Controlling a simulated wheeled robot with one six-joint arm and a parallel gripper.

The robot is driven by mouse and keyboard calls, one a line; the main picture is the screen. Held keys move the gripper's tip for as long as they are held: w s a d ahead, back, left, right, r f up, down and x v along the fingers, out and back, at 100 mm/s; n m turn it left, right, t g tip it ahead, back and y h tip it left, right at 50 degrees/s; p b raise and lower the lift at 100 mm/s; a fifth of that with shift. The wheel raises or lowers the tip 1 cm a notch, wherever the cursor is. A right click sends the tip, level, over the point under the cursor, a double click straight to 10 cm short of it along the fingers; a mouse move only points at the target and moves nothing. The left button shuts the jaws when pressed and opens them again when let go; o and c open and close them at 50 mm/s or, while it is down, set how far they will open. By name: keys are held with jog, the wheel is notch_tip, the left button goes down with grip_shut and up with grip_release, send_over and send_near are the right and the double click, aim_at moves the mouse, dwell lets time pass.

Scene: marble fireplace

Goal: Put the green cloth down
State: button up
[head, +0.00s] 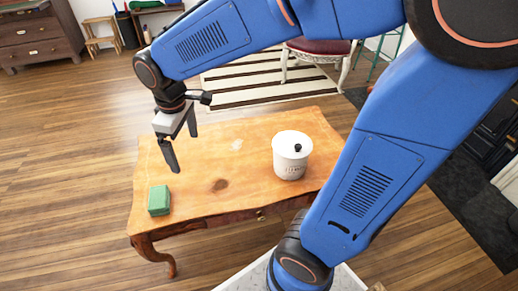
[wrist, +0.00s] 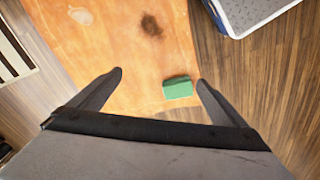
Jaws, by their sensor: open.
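The green cloth (head: 159,200) is a small folded block lying on the left front part of the wooden table (head: 215,150). In the wrist view the cloth (wrist: 178,88) lies on the tabletop near the table edge, between the lines of the two fingers and closer to the right one. My gripper (head: 182,152) is above the left part of the table, higher than the cloth and apart from it. In the wrist view my gripper (wrist: 160,80) has its fingers spread wide with nothing between them.
A white lidded canister (head: 291,158) stands on the right part of the table. The tabletop between cloth and canister is clear apart from dark and pale marks. A striped rug (head: 270,85) and a red-seated chair (head: 318,47) are behind the table.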

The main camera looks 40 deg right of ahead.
jog(key=s+d+r+m+t, duration=0.1)
jog(key=s+d+m, duration=0.3)
jog(key=s+d, duration=0.3)
jog(key=s+d+r+m+t, duration=0.2)
jog(key=s+d+m, duration=0.2)
jog(key=s+d, duration=0.3)
jog(key=shift+s+d+r+m+t, duration=0.2)
jog(key=shift+s+r+m+t, duration=0.15)
jog(key=shift+s, duration=0.8)
jog(key=shift+o, duration=0.5)
jog(key=shift+f, duration=0.1)
